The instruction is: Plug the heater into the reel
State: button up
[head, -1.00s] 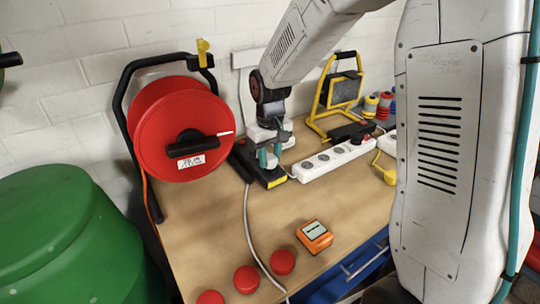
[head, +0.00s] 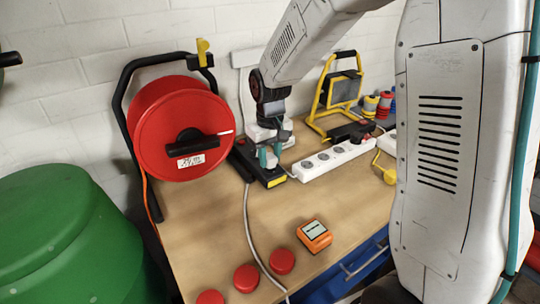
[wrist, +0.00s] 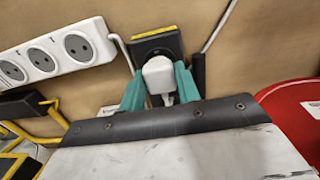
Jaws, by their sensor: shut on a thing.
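My gripper (head: 268,160) is shut on a white plug (wrist: 159,76), held between its teal fingers in the wrist view. The plug is over the near edge of a black socket block (wrist: 155,45) with a yellow end. The block (head: 243,162) lies on the bench just right of the red cable reel (head: 160,120). The plug's pins are hidden, so I cannot tell whether it is seated. A pale grey cord (head: 248,225) runs from beside the block to the bench's front edge. I cannot identify the heater in view.
A white power strip (head: 335,158) lies right of the gripper, with a yellow work lamp (head: 335,95) behind. An orange meter (head: 314,236) and red round knobs (head: 246,278) sit near the front. A green bin (head: 65,235) stands left. The bench middle is mostly clear.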

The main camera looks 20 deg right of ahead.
aim_at(270, 156)
jog(key=shift+f, duration=0.55)
dwell(0.5)
jog(key=o, duration=1)
notch_tip(270, 156, up, 8)
jog(key=shift+f, duration=0.1)
jog(key=s+d+r, duration=0.1)
jog(key=s+r, duration=0.1)
jog(key=s, duration=0.7)
jog(key=s+d+r+m+t, duration=0.1)
jog(key=s+r, duration=0.2)
jog(key=s, duration=0.7)
jog(key=s+d+r+m, duration=0.1)
jog(key=s+r, duration=0.2)
jog(key=s, duration=0.7)
jog(key=shift+r, duration=0.25)
